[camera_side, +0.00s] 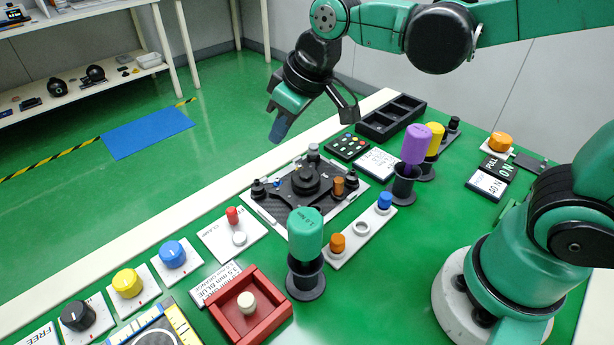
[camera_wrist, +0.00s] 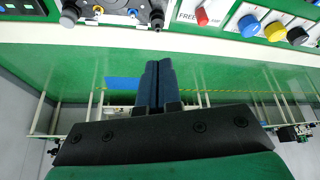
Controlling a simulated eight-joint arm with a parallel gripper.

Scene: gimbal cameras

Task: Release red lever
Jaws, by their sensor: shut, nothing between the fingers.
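My gripper (camera_side: 279,130) is above and beyond the far edge of the green table in the side view, well away from the lever and touching nothing. In the wrist view my gripper's dark blue fingers (camera_wrist: 157,72) are together with nothing between them.
A black gimbal plate (camera_side: 305,185) lies mid-table near the lever. Blue (camera_side: 173,253), yellow (camera_side: 127,283) and black (camera_side: 77,314) knobs line the left edge. A teal-handled tool (camera_side: 305,234) stands upright in a holder. A red tray (camera_side: 252,308) is at the front.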

